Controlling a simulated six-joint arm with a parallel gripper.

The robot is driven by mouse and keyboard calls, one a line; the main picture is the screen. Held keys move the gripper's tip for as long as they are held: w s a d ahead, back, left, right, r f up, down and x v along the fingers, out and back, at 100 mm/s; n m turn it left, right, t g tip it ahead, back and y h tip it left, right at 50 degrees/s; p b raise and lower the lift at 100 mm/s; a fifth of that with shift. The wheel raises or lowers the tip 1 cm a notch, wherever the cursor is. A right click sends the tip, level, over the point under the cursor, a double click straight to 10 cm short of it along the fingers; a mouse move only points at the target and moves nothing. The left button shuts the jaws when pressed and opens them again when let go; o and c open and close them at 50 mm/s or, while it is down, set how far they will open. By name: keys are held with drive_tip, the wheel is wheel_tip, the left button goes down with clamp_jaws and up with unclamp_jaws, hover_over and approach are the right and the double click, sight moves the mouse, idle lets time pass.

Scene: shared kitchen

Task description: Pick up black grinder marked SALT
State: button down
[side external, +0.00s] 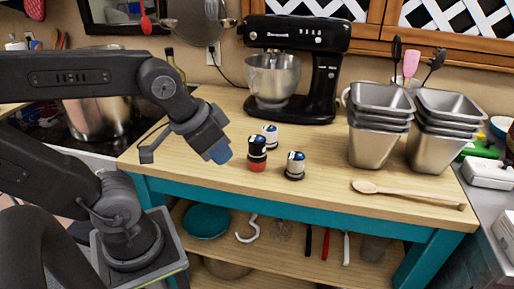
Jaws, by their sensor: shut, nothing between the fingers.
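Three small grinders stand upright in a group on the wooden table top. One is black with a reddish-orange lower part (257,155). A second, white with a dark top (270,135), stands behind it. A third, white with a dark base (295,166), stands to its right. The labels are too small to read, so I cannot tell which is marked SALT. My gripper (219,153) is shut and empty, above the table just left of the grinders and apart from them. Its fingertips look blue.
A black stand mixer (310,75) with a steel bowl stands behind the grinders. Stacked metal pans (380,135) stand to the right. A wooden spoon (405,194) lies near the front right edge. Table (330,150) between grinders and pans is clear. A steel pot (97,118) sits at left.

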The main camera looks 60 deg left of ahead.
drive_tip(key=c, duration=1.8)
unclamp_jaws()
drive_tip(key=o, duration=1.5)
drive_tip(key=shift+c, duration=0.2)
drive_tip(key=n+g, duration=0.5)
drive_tip(key=n, duration=1.3)
hover_over(257, 139)
drive_tip(key=f, duration=1.3)
drive_tip(key=shift+w+a+f, duration=0.1)
drive_tip(key=shift+w+a, duration=0.1)
drive_tip(key=shift+a, duration=0.05)
